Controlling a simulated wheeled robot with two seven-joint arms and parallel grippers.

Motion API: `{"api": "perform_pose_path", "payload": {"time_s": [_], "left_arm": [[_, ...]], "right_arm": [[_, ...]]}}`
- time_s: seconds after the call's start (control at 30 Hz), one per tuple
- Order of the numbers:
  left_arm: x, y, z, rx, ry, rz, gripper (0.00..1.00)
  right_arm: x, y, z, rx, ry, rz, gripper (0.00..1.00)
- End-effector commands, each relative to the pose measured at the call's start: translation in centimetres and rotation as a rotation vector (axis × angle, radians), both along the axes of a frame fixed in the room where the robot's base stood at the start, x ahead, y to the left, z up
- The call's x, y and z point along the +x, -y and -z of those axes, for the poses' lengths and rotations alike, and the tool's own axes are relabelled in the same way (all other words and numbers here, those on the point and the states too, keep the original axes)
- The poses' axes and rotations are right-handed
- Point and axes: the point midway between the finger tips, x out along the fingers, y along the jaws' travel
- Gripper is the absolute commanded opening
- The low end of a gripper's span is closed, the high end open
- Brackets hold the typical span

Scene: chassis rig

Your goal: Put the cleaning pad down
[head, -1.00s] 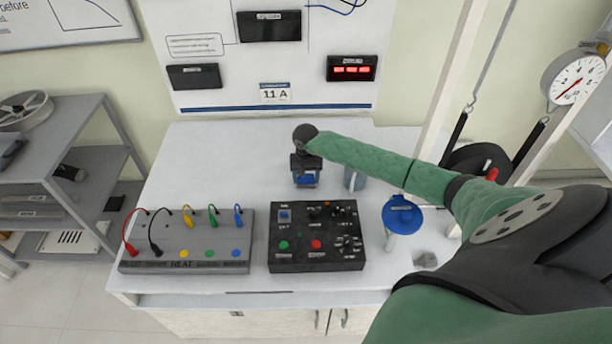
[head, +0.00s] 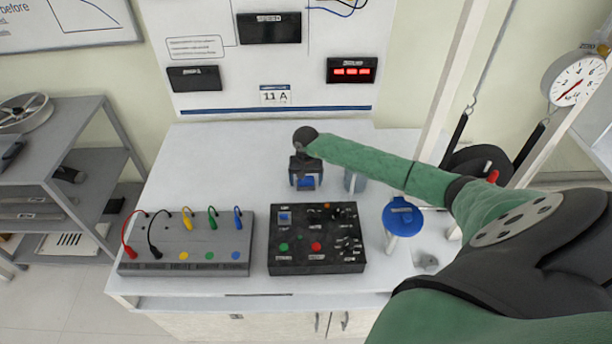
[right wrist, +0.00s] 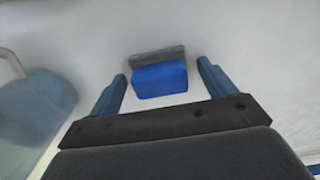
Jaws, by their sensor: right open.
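The cleaning pad is a small block with a blue face and a grey strip. In the right wrist view the pad (right wrist: 160,84) sits between and slightly beyond my fingertips, with a gap on each side. In the head view the blue of the pad (head: 306,183) shows under my right gripper (head: 305,170), at the back middle of the white bench (head: 215,155). The pad appears to rest on the bench. The right gripper (right wrist: 161,72) is open around it and not gripping it. My left gripper is not in view.
A grey-blue cup (head: 354,180) stands just right of the gripper. In front are a black control box (head: 316,255) and a grey terminal box (head: 190,256) with coloured leads. A blue disc on a stand (head: 402,212) is to the right. The bench's back left is clear.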

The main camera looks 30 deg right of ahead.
Motion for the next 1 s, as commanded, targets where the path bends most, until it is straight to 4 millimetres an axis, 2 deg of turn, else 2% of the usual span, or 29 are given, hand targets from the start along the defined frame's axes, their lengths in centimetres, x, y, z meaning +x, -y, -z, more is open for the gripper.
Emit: {"api": "perform_pose_path", "payload": {"time_s": [0.17, 0.23, 0.33, 0.43, 0.6, 1.0], "left_arm": [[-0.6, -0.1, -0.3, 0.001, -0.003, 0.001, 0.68], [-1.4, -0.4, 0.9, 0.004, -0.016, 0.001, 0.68], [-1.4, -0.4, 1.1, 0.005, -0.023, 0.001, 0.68], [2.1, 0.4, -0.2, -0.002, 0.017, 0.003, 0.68], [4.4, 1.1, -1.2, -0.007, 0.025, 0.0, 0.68], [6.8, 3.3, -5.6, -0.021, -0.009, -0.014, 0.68]], "right_arm": [[0.0, 0.0, -0.4, 0.001, -0.001, 0.0, 0.83], [0.1, 0.1, -0.6, -0.001, 0.002, 0.0, 0.83], [0.1, 0.1, -1.5, -0.001, 0.003, -0.001, 0.83], [0.0, 0.1, -2.4, -0.002, 0.001, -0.001, 0.83], [0.1, 0.1, -4.8, -0.002, 0.003, -0.001, 0.83], [0.0, 0.0, -9.9, -0.001, 0.002, 0.0, 0.83]]}}
